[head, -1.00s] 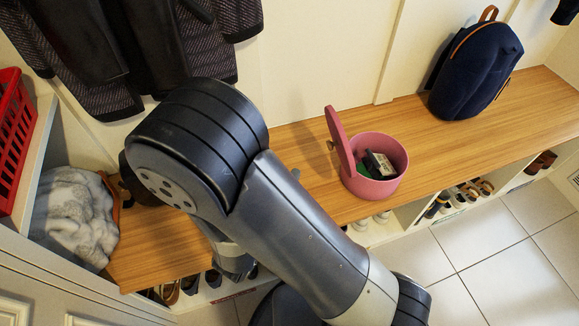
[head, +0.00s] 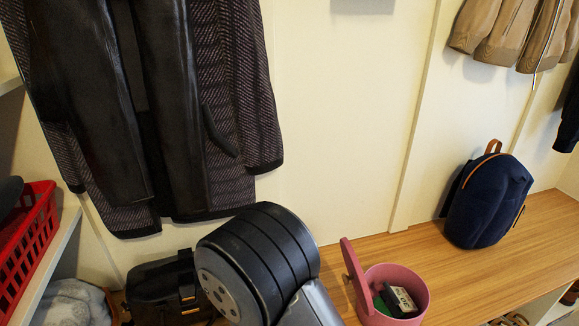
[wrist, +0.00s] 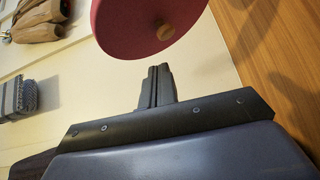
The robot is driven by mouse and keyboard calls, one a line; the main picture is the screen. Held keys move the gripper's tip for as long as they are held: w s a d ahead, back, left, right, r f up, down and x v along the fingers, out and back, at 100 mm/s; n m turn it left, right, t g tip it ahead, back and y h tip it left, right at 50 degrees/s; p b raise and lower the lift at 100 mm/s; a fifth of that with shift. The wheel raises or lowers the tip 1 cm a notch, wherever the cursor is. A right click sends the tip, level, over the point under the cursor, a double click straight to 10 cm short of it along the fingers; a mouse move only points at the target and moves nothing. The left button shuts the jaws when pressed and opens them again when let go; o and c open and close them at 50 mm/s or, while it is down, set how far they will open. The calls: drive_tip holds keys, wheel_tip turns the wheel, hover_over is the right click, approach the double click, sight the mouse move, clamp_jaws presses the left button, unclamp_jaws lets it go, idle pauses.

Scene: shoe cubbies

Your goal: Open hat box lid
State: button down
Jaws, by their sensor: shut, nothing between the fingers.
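The pink hat box (head: 400,285) stands on the wooden bench, with dark, white and green items inside it. Its pink lid (head: 352,268) stands up, tilted open, at the box's left side. In the wrist view the lid (wrist: 135,22) fills the top, with a round wooden knob (wrist: 164,31) on it. My gripper (wrist: 158,70) is shut and empty, just short of the lid, with a small gap showing between them in the picture. In the head view my arm hides the gripper.
The wooden bench (head: 480,270) runs along the wall. A navy backpack (head: 487,205) stands right of the box. A black bag (head: 165,290) sits left, behind my arm. Dark coats (head: 160,110) hang above, and a red basket (head: 30,230) is on the left shelf. Bench between box and backpack is clear.

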sight(351, 277)
drive_tip(key=x, duration=0.5)
drive_tip(key=shift+s+d, duration=0.2)
drive_tip(key=shift+d, duration=0.25)
drive_tip(key=shift+r, duration=0.1)
